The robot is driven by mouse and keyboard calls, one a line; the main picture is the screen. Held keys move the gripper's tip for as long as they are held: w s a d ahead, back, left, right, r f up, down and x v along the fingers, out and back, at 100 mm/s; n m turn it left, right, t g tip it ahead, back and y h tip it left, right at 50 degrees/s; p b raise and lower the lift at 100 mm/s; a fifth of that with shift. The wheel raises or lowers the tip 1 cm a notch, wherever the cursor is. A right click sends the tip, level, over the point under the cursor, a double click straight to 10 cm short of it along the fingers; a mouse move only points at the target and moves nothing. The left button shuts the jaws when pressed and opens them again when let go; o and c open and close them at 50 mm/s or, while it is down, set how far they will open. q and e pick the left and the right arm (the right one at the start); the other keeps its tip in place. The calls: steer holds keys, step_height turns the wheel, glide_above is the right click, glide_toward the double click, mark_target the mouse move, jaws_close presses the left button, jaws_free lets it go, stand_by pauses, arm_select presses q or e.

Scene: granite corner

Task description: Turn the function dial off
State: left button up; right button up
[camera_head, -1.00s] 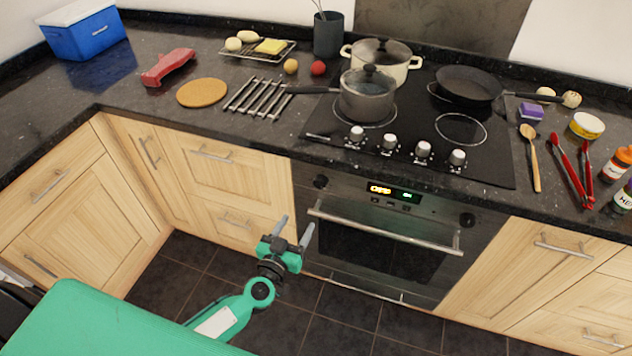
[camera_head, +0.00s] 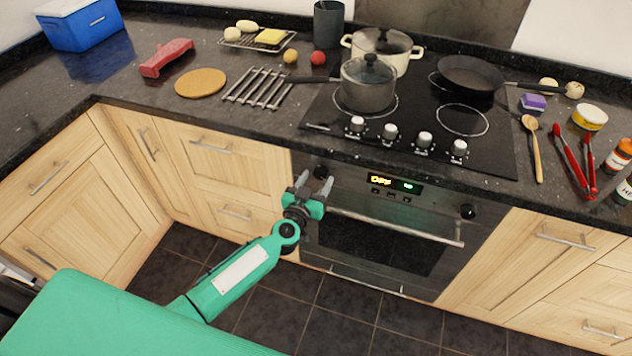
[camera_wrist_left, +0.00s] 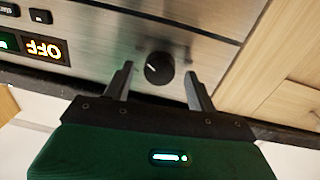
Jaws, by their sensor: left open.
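The oven front carries two dark round dials. The left dial (camera_head: 320,172) is beside my left gripper (camera_head: 315,180), which is raised in front of the oven panel's left end. In the left wrist view, the black dial (camera_wrist_left: 159,68) with a pale pointer mark appears between the two spread fingertips of the left gripper (camera_wrist_left: 158,78). The fingers are open and hold nothing; I cannot tell whether they touch the dial. The right dial (camera_head: 468,212) is clear of the gripper. Neither dial's label is legible. My right gripper is not visible.
A lit display (camera_head: 393,184) with orange and green text sits between the dials; its orange text reads OFF in the wrist view. The oven handle (camera_head: 400,229) projects below. The countertop edge (camera_head: 250,142) overhangs above, and wooden cabinets flank the oven.

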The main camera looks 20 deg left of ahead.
arm_select(q)
steer(key=shift+w, duration=0.1)
steer(key=c, duration=1)
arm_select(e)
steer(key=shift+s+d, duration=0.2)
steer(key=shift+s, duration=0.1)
